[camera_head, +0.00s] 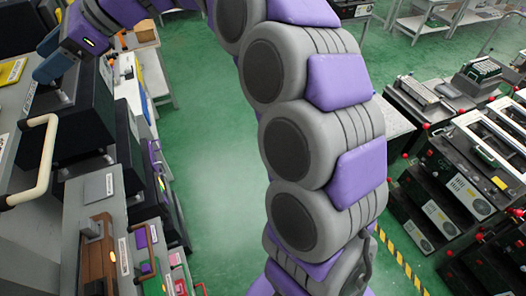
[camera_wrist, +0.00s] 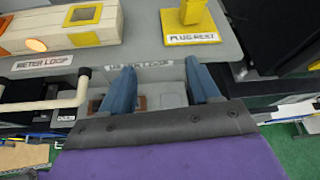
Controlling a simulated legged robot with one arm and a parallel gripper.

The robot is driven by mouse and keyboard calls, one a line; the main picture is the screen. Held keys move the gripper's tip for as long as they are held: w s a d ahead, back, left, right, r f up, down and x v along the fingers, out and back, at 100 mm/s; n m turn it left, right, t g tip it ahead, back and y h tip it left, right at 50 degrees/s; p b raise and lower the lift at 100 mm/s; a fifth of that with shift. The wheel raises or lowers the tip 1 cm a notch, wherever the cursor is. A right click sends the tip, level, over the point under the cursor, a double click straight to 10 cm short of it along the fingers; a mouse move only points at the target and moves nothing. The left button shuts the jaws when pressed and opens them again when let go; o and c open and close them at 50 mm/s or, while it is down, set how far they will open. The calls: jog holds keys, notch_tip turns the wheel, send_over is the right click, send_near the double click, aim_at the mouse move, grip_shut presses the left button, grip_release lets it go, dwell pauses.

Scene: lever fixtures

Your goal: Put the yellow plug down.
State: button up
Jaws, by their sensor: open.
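In the head view my gripper (camera_head: 55,68) is at the upper left, over the fixtures; the plug cannot be made out there.
A pale bar handle (camera_wrist: 45,104) is left of my fingers. Fixtures line the head view's left; open green floor (camera_head: 205,130) is in the middle.

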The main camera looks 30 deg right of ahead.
jog(key=s+d+f+n+g+h, duration=0.1)
jog(key=s+d+f+n+h, duration=0.4)
jog(key=s+d+f, duration=0.55)
jog(key=s+d+f+n+g+h, duration=0.2)
jog(key=s+d+f+n+h, duration=0.2)
jog(key=s+d+f+n, duration=0.65)
jog(key=s+d+f+n+g+h, duration=0.15)
jog(key=s+d+f+h, duration=0.45)
jog(key=s, duration=0.9)
notch_tip(320, 180, down, 23)
jog(key=a+y+b, duration=0.2)
jog(key=b, duration=2)
jog(key=shift+n+t, duration=0.35)
jog(key=shift+n, duration=0.05)
jog(key=shift+d+f, duration=0.1)
jog(key=shift+d, duration=0.1)
